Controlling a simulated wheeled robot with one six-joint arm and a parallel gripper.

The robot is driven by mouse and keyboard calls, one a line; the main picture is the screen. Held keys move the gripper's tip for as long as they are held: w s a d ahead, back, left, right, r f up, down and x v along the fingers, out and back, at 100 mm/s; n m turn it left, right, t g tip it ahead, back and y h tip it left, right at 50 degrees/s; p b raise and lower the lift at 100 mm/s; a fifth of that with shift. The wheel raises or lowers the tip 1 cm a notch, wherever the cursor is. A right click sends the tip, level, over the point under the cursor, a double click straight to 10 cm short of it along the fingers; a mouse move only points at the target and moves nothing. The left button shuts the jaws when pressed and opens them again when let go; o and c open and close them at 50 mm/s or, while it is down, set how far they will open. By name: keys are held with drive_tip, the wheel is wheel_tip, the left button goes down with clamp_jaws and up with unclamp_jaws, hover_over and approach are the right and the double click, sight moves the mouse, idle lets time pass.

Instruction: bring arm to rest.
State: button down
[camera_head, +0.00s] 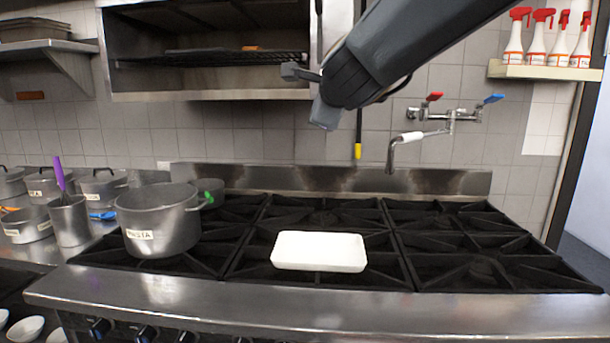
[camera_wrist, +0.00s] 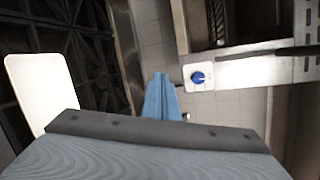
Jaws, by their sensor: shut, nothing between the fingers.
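My gripper shows in the head view (camera_head: 305,95) at the end of my dark grey arm, which reaches in from the upper right. It hangs in the air above the stove, in front of the open oven or salamander on the wall. In the wrist view its blue-grey fingers (camera_wrist: 161,98) are together, with nothing seen between them. It touches nothing that I can see.
Below on the stove (camera_head: 320,304) lies a white tray or board (camera_head: 320,251); it also shows in the wrist view (camera_wrist: 42,92). A steel pot (camera_head: 165,222) stands left. A wall tap (camera_head: 405,145) and a shelf (camera_head: 545,72) with several spray bottles are at right.

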drive_tip(key=s+d+f+n+g, duration=0.3)
drive_tip(key=s+f+n, duration=0.2)
drive_tip(key=f, duration=0.6)
drive_tip(key=s+d+f+n+g, duration=0.4)
drive_tip(key=s+f+n, duration=0.1)
drive_tip(key=f, duration=0.7)
drive_tip(key=s+d+f+n+g+h, duration=0.1)
drive_tip(key=s+d+f+n+g, duration=0.2)
drive_tip(key=f, duration=0.9)
drive_tip(key=shift+s+d+f+n+g, duration=0.15)
drive_tip(key=shift+s+d+n, duration=0.1)
drive_tip(key=shift+s+n, duration=0.6)
drive_tip(key=shift+s+d+r+n+g, duration=0.15)
drive_tip(key=shift+s+d+n, duration=0.1)
drive_tip(key=shift+s+n, duration=0.55)
drive_tip(key=s+d+f+n+g, duration=0.2)
drive_tip(key=s+f, duration=0.1)
drive_tip(key=s, duration=0.2)
drive_tip(key=s+d+f+n+g+h, duration=0.1)
drive_tip(key=s+d+f+n, duration=0.1)
drive_tip(key=s, duration=0.4)
drive_tip(key=shift+s+d+f+g, duration=0.15)
drive_tip(key=shift+d+f+g, duration=0.35)
drive_tip(key=shift+f, duration=0.4)
